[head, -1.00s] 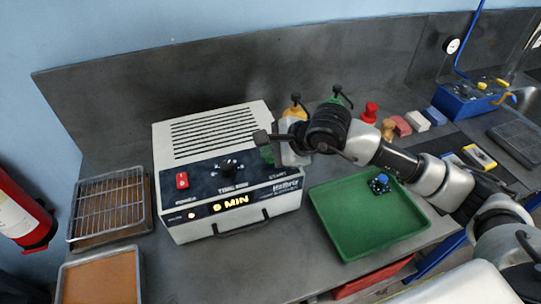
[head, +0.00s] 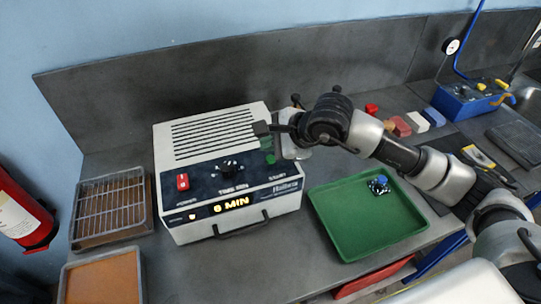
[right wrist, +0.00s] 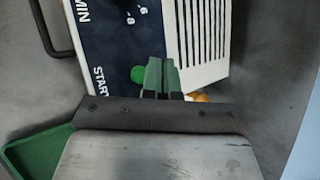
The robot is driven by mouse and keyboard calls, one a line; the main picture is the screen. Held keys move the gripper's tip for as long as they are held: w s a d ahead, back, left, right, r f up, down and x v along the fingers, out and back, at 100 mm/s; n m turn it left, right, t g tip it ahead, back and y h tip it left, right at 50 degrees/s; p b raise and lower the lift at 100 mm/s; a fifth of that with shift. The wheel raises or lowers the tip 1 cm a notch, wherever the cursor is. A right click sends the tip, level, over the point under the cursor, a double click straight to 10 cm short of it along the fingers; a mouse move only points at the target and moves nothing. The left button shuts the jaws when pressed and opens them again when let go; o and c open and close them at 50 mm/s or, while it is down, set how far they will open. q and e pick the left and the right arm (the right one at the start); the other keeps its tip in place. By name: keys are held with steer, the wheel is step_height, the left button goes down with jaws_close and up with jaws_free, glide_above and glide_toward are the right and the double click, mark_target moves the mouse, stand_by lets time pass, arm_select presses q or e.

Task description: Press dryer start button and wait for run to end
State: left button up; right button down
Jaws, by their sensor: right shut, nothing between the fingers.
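The dryer (head: 205,140) is a white box with a slotted top and a dark blue sloping panel. Its green start button (head: 270,159) is at the panel's right; it also shows in the right wrist view (right wrist: 137,74). The amber display (head: 230,203) is lit and shows a digit, blurred, followed by "MIN". A small lamp (head: 192,216) beside it glows. My right gripper (head: 262,128) is shut and empty, above and behind the button in the head view. In the right wrist view its fingertips (right wrist: 161,76) appear just right of the button. My left gripper is out of view.
A red power switch (head: 183,181) and a black knob (head: 228,167) are on the panel. A green tray (head: 345,240) stands right of the dryer, with a blue-topped item (head: 379,185) in it. A wire rack (head: 112,203) and an orange-brown tray (head: 103,280) are at the left.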

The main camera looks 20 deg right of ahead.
mark_target(270, 160)
step_height(270, 160, up, 4)
steer(key=shift+r+p, duration=0.1)
steer(key=shift+p, duration=0.6)
stand_by(0.3)
